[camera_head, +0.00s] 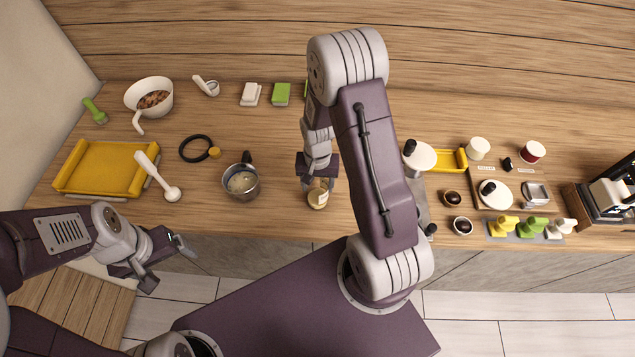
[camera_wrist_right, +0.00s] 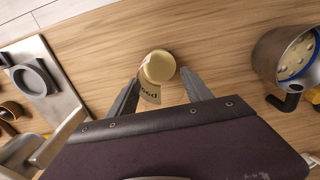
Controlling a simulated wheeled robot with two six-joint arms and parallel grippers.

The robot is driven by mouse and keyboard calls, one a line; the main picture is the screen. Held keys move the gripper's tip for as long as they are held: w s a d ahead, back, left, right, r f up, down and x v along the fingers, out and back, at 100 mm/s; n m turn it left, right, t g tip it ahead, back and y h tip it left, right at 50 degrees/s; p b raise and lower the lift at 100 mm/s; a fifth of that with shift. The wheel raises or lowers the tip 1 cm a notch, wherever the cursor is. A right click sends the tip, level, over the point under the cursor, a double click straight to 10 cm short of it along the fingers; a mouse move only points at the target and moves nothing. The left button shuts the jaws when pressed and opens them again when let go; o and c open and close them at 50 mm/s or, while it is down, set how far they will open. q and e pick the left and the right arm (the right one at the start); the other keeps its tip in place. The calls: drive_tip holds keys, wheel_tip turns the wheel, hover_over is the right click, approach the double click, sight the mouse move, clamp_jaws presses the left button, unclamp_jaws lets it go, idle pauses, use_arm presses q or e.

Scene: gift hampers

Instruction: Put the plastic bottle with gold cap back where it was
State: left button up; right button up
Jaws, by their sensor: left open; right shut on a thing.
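The plastic bottle with the gold cap (camera_head: 318,195) is near the front edge of the wooden counter. In the right wrist view its round gold cap (camera_wrist_right: 158,66) and part of a printed label show. My right gripper (camera_head: 315,184) is shut on the bottle, with one finger on each side of it in the right wrist view (camera_wrist_right: 165,92). I cannot tell whether the bottle touches the counter. My left gripper (camera_head: 163,262) is open and empty, in front of the counter at the left.
A metal pot (camera_head: 241,182) stands left of the bottle. A yellow tray (camera_head: 103,167), a white bowl (camera_head: 149,97) and a white ladle (camera_head: 158,178) lie further left. Right of my arm are a white-lidded pot (camera_head: 419,157), small bowls and a coffee machine (camera_head: 610,192).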

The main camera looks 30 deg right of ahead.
drive_tip(key=shift+w+f, duration=0.1)
drive_tip(key=shift+f, duration=0.15)
drive_tip(key=o, duration=1.4)
drive_tip(key=shift+o, duration=0.7)
